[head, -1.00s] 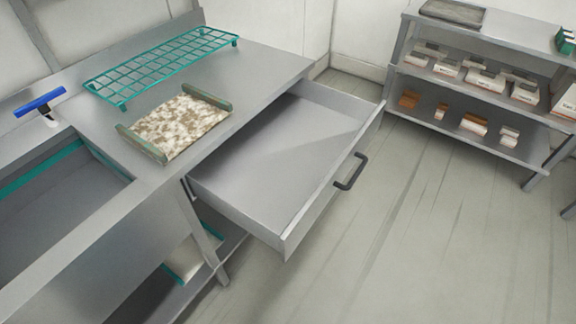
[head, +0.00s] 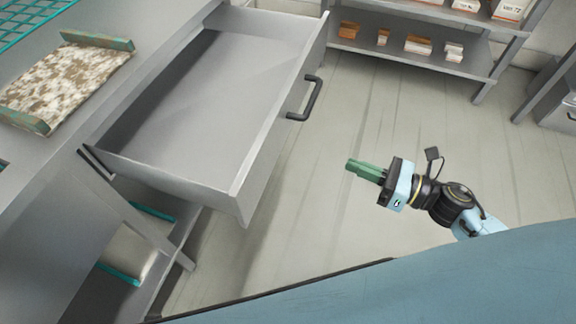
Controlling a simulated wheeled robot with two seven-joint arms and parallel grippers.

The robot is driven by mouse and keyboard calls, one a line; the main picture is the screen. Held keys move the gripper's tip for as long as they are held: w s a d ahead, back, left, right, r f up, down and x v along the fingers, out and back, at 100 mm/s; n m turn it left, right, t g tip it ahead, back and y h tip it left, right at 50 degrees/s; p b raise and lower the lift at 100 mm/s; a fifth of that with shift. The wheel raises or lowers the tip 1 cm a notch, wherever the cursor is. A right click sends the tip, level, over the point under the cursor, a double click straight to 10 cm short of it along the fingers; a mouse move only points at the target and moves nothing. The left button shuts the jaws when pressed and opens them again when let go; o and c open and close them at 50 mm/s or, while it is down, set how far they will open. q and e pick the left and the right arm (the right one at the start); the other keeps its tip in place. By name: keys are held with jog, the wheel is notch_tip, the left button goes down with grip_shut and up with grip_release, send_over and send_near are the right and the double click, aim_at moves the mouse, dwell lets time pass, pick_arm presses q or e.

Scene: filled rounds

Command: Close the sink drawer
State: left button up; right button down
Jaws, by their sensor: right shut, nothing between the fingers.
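The sink drawer (head: 215,105) is pulled far out from under the steel counter and looks empty inside. Its front panel (head: 275,125) faces right and carries a dark bar handle (head: 307,98). My right gripper (head: 352,165), with green fingers, is shut and empty. In the picture it is to the right of the drawer front and below the handle, apart from both, over the floor. My left gripper is not in view.
A speckled tray with green ends (head: 68,80) and a teal wire rack (head: 30,18) lie on the counter. A lower shelf (head: 165,265) is under the drawer. A shelf unit with boxes (head: 420,60) stands at the back. The floor (head: 400,130) right of the drawer is clear.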

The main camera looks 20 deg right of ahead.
jog(key=s+a+r+n+g+y, duration=0.2)
jog(key=n, duration=0.3)
send_near(272, 149)
jog(key=x, duration=0.6)
jog(key=shift+w+a+f, duration=0.1)
jog(key=shift+w+a, duration=0.15)
jog(key=shift+w, duration=0.1)
jog(key=shift+a, duration=0.1)
